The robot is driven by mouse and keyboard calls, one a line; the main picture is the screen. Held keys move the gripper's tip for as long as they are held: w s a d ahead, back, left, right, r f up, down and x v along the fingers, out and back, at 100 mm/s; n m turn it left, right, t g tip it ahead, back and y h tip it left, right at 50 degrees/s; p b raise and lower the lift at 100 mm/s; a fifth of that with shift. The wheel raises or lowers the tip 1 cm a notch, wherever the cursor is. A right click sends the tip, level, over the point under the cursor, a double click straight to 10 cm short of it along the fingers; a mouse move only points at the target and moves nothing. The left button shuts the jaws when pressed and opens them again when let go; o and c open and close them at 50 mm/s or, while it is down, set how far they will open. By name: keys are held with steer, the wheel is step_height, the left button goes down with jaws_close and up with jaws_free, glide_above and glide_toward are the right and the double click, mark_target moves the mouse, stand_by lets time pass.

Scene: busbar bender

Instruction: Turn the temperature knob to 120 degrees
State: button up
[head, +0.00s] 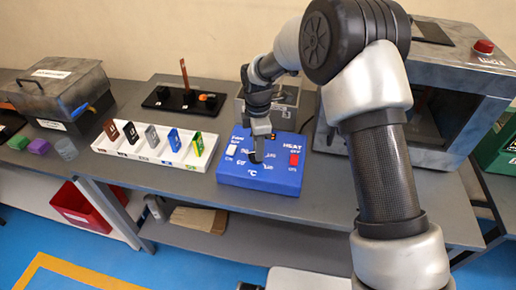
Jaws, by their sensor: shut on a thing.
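The blue control box (285,183) lies on the grey bench, with white markings and a °C label on its top. A dark knob (256,160) shows only in part at the middle of the box, below my gripper. My gripper (259,152) points down over the box and is shut on the knob. The fingers hide much of the knob and its pointer, so I cannot read its setting. A white switch (233,150) is on the box's left and a red HEAT switch (294,159) on its right.
A white rack (150,159) with several coloured cards stands left of the box. A black stand (184,99) is behind. A grey machine with a red button (484,46) stands at the right, behind my arm. Bare bench (335,205) lies right of the box.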

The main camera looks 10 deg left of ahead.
steer(key=m+b, duration=0.2)
steer(key=m, duration=0.5)
steer(key=shift+s, duration=0.15)
steer(key=m+b, duration=0.1)
steer(key=m, duration=0.5)
steer(key=shift+s, duration=0.15)
steer(key=m, duration=0.4)
steer(key=shift+a+m, duration=0.15)
steer(key=shift+m, duration=0.25)
steer(key=shift+s+a+m, duration=0.1)
steer(key=shift+a+m, duration=0.05)
steer(key=shift+m, duration=2.15)
steer(key=o, duration=1)
steer(key=shift+r, duration=0.15)
